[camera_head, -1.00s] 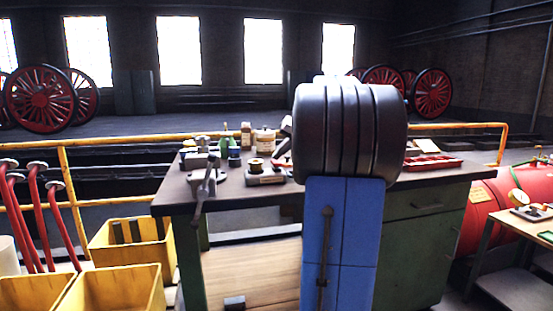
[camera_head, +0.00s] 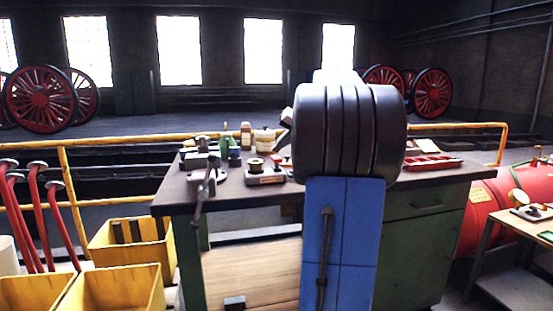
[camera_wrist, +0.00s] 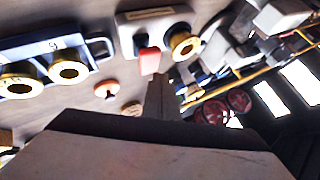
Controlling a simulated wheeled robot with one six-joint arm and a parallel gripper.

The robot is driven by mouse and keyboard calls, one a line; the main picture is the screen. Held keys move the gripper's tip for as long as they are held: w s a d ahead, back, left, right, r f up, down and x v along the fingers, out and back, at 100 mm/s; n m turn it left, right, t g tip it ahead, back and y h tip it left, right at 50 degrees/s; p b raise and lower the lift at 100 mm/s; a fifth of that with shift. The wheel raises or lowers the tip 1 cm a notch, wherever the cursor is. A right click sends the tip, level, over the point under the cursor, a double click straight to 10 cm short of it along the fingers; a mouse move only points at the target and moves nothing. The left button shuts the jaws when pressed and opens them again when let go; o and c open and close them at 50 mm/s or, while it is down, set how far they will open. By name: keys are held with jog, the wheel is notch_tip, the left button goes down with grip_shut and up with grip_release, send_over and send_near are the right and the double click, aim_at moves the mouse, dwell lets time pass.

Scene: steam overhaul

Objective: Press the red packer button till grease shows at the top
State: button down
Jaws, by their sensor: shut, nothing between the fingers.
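The packer is a pale block (camera_wrist: 128,36) with a brass ring (camera_wrist: 184,45) on top; in the head view its base (camera_head: 266,180) sits near the bench's front edge. Its red button (camera_wrist: 149,60) stands beside the ring in the wrist view. My gripper (camera_wrist: 160,83) is shut and empty, its dark fingertips at the button. They overlap it in the picture; I cannot tell whether they touch or press it. The ring's centre looks pale, but I cannot tell whether grease shows there. My arm hides most of the gripper in the head view.
A blue block with brass rings (camera_wrist: 69,70) and a red knob (camera_wrist: 107,89) lie close by in the wrist view. Bottles (camera_head: 264,141) stand behind the packer, a vice (camera_head: 203,178) to its left. A red tray (camera_head: 432,163) lies to the right.

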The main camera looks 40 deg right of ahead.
aim_at(279, 158)
jog(key=shift+r, duration=2.5)
jog(key=shift+r, duration=0.1)
dwell(0.9)
notch_tip(279, 158, up, 4)
jog(key=shift+f, duration=0.2)
jog(key=shift+f, duration=0.15)
jog(key=shift+f, duration=4.3)
jog(key=shift+f, duration=0.1)
jog(key=shift+f, duration=0.25)
jog(key=shift+f, duration=0.1)
